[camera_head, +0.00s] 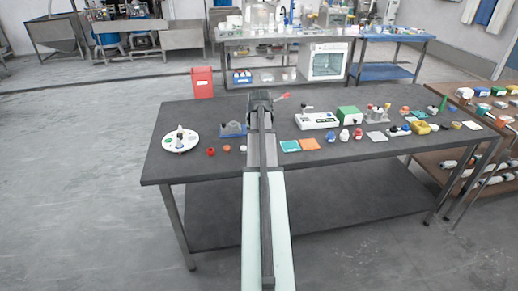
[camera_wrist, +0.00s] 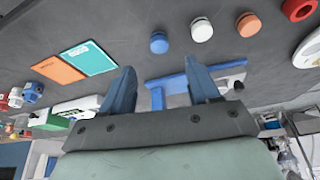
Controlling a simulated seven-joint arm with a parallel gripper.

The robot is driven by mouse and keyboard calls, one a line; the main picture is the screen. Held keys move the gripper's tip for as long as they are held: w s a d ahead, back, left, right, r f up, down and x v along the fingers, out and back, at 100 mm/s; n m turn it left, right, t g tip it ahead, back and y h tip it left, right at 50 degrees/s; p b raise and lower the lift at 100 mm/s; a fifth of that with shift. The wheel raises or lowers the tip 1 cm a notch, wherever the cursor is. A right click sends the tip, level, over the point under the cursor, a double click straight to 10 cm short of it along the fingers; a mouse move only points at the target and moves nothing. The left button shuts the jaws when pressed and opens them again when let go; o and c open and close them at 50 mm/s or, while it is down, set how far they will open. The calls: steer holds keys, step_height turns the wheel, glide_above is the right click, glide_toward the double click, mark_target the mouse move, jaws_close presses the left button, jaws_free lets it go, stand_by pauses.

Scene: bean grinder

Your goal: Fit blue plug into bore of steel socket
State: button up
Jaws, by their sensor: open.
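A short round blue piece, likely the blue plug (camera_wrist: 159,43), stands on the dark table in the wrist view, beyond the gap between my fingers. It is not visible in the head view, where my arm covers that part of the table. My gripper (camera_wrist: 162,82) is open, with two blue fingers wide apart and nothing gripped between them. A blue fixture (camera_wrist: 173,83) shows behind and between the fingers; it also shows left of my arm in the head view (camera_head: 233,129). I cannot pick out the steel socket with certainty.
Beside the blue piece are a white piece (camera_wrist: 201,30), an orange piece (camera_wrist: 248,25) and a red ring (camera_wrist: 298,9). Teal (camera_head: 290,146) and orange (camera_head: 310,144) cards lie right of my arm. A round white tray (camera_head: 170,143) and red bin (camera_head: 202,82) are left.

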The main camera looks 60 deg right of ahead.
steer(key=shift+x, duration=4.3)
steer(key=shift+d, duration=0.1)
steer(key=shift+c, duration=0.4)
steer(key=shift+r, duration=0.1)
steer(key=c, duration=1)
